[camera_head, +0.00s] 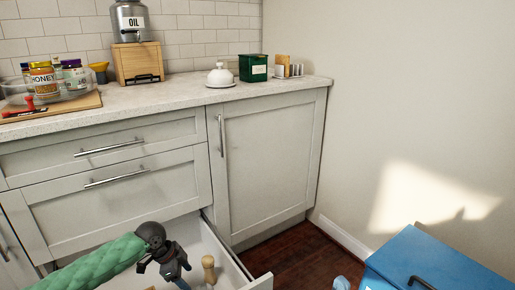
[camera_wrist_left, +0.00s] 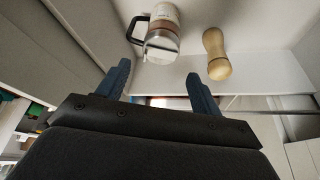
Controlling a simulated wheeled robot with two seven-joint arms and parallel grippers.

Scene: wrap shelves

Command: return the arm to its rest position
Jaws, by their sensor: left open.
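My left arm comes in from the lower left with a green padded sleeve. My left gripper (camera_head: 172,274) is over the open bottom drawer (camera_head: 262,283), pointing down. In the left wrist view its two fingers (camera_wrist_left: 160,77) are spread, with nothing between them. A glass jug with a dark handle (camera_wrist_left: 160,38) and a wooden mill (camera_wrist_left: 216,53) are in the drawer beyond the fingertips, apart from them. The mill also shows in the head view (camera_head: 208,268), right of the gripper. My right gripper is not in view.
The counter (camera_head: 180,92) bears a glass tray (camera_head: 60,85) with jars, an oil canister (camera_head: 130,22) on a wooden box (camera_head: 137,63), a white lidded dish (camera_head: 220,75) and a green tin (camera_head: 253,67). A blue box (camera_head: 430,265) stands lower right. Bare floor (camera_head: 295,257) lies between.

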